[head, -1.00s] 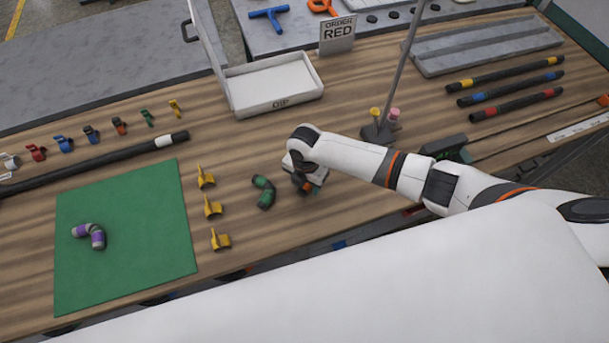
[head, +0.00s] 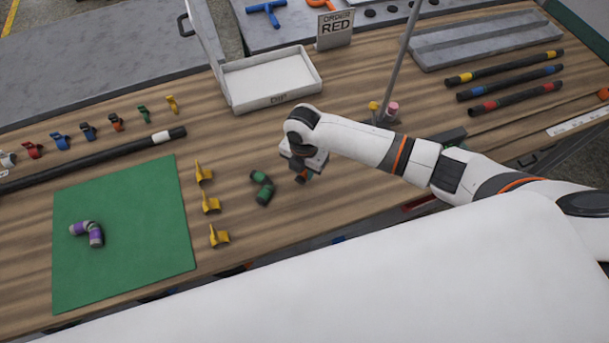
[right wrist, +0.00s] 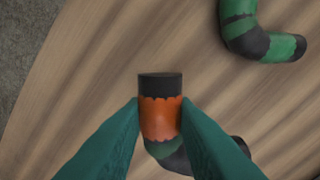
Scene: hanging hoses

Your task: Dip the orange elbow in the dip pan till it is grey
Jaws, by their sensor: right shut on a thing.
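My right gripper (head: 302,176) is over the wooden table, right of the green elbow (head: 262,187). In the right wrist view its teal fingers (right wrist: 160,120) are closed on both sides of the orange elbow (right wrist: 161,118). The elbow's near end is black, and a darker greenish bend shows below, partly hidden by the fingers. I cannot tell how far it is above the table. The white dip pan (head: 234,91), marked DIP, stands farther back, up and left of the gripper. Its inside looks light grey. My left gripper is not in view.
The green elbow also shows in the right wrist view (right wrist: 262,40). Several yellow clips (head: 211,204) stand left of it. A purple elbow (head: 90,232) lies on a green mat (head: 120,270). A thin upright pole (head: 402,65) stands right of the pan, near an ORDER RED sign (head: 335,28).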

